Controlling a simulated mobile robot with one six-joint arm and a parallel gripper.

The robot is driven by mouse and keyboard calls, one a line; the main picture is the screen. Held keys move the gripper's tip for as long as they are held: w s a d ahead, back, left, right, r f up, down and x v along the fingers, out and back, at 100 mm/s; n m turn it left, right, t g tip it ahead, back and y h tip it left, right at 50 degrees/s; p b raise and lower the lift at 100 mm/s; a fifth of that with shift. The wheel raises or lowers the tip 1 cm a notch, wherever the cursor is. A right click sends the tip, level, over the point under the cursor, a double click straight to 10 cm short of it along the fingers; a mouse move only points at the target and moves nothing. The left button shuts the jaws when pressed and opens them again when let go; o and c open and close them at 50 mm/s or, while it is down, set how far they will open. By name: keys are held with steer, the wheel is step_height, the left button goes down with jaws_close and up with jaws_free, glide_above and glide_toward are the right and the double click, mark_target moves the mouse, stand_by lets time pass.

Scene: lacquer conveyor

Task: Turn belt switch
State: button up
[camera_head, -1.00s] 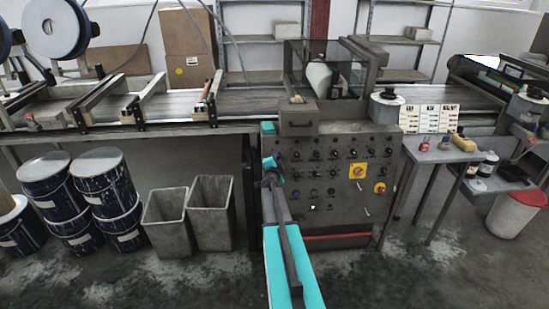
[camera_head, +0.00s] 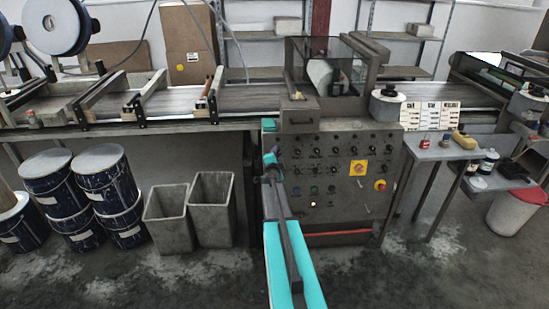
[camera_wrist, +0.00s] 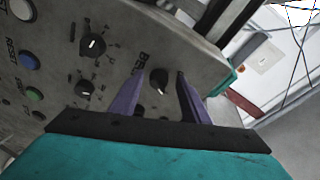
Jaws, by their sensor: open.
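The grey control panel (camera_head: 335,175) carries rows of dark knobs and buttons. My arm reaches up to its left edge in the head view, where my gripper is hard to make out. In the wrist view my gripper (camera_wrist: 158,77) is open, with its two purple fingers pointing at the panel. A black rotary knob (camera_wrist: 159,82) with a white mark shows between the fingertips. The lettering beside it is partly legible, starting with "B", so I cannot confirm which switch it is. Whether the fingers touch the knob, I cannot tell.
Two more black knobs (camera_wrist: 93,45) sit left of the fingers, with blue (camera_wrist: 30,61) and green (camera_wrist: 35,95) buttons farther left. The panel's edge lies close on the right. Grey bins (camera_head: 211,208) and blue drums (camera_head: 108,185) stand left of the panel.

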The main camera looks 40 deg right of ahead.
steer(key=shift+s, duration=0.1)
steer(key=b+v, duration=0.1)
steer(key=v, duration=1.2)
steer(key=shift+a+r+b, duration=0.15)
steer(key=shift+a+b, duration=0.15)
stand_by(0.3)
steer(key=shift+s, duration=0.15)
stand_by(0.4)
